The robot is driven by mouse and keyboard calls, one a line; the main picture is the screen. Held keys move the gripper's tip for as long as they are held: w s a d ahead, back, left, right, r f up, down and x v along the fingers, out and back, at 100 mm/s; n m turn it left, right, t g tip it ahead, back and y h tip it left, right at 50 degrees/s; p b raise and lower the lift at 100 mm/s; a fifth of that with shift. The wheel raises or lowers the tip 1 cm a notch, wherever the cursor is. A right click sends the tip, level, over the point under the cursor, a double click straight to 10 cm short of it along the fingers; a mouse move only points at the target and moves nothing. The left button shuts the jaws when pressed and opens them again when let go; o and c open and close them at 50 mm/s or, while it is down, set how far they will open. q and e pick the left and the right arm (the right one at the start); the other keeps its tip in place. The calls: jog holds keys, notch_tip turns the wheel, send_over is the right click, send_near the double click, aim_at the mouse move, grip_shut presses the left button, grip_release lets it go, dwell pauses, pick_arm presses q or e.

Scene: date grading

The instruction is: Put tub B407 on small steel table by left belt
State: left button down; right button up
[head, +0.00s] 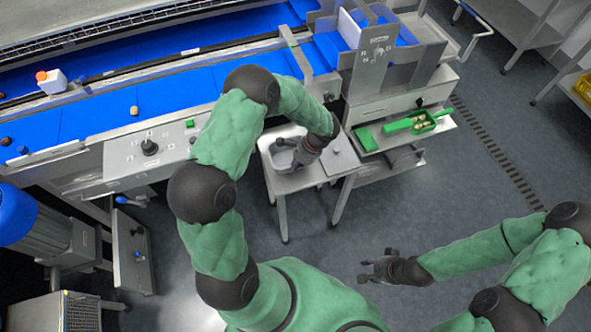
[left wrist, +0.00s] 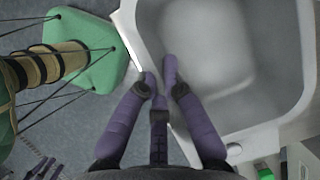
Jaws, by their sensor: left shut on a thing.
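A pale grey, empty, open-topped tub (head: 267,145) is at the left part of the small steel table (head: 342,158) by the blue belt. No B407 label is readable on it. My left gripper (head: 288,146) is shut on the tub's wall; in the left wrist view its purple fingers (left wrist: 161,80) pinch the wall near the corner of the tub (left wrist: 225,45). Whether the tub's base touches the table top is hidden. My right gripper (head: 368,270) is open and empty over the floor, away from the table.
The blue belt (head: 175,100) carries scattered dates and runs behind the table. A white bottle with an orange cap (head: 52,82) stands at its left. The floor in front is clear.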

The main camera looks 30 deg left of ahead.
pick_arm(q)
notch_tip(320, 180, down, 3)
jog(key=shift+r+b, duration=0.1)
jog(key=shift+b, duration=0.2)
jog(key=shift+w+f, duration=0.1)
jog(key=shift+f, duration=0.35)
jog(key=c, duration=1.4)
grip_release()
jog(key=shift+f, duration=0.1)
